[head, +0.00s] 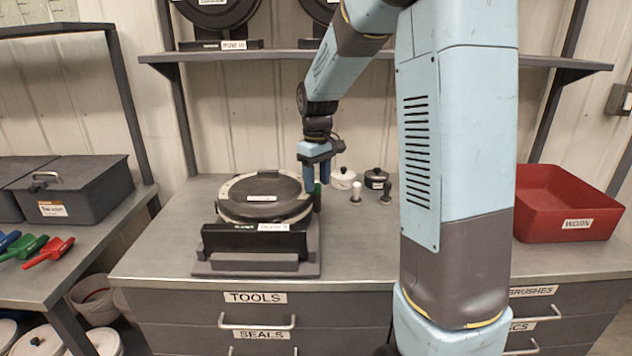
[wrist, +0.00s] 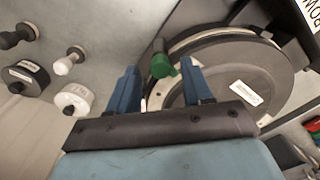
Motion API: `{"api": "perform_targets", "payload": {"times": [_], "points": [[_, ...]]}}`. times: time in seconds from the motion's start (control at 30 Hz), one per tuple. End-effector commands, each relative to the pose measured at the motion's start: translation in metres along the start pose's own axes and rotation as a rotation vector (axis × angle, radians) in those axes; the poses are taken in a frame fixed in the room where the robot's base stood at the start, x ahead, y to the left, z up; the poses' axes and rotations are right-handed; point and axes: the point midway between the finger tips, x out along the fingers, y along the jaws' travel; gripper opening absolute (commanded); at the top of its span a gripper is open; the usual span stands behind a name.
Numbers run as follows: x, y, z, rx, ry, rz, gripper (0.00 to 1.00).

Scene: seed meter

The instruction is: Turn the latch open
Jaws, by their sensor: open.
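The seed meter (head: 262,205) is a round dark housing with a light rim, lying on a dark stand on the bench. Its lid also shows in the wrist view (wrist: 228,75). The green latch (wrist: 161,65) sits at the rim, its rounded end between the tips of my gripper's fingers. In the head view the latch (head: 317,196) is at the right side of the meter, partly hidden by my gripper (head: 315,181). In the wrist view my gripper (wrist: 158,86) has its two blue fingers apart, one on each side of the latch. Contact is not clear.
A white pot (head: 343,179), a black pot (head: 376,178) and two small knobbed pieces (head: 356,190) stand right of the meter. A red bin (head: 567,203) is at the far right. A shelf (head: 270,55) crosses behind. The bench front (head: 350,250) is clear.

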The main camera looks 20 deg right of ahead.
Motion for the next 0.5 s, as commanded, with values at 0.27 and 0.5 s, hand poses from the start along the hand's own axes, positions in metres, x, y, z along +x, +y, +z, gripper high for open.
{"api": "perform_targets", "payload": {"times": [0.27, 0.5], "points": [[0.0088, 0.0002, 0.0004, 0.000, 0.000, 0.000, 0.50], [0.0085, 0.0004, 0.0004, 0.001, 0.000, 0.000, 0.42]]}}
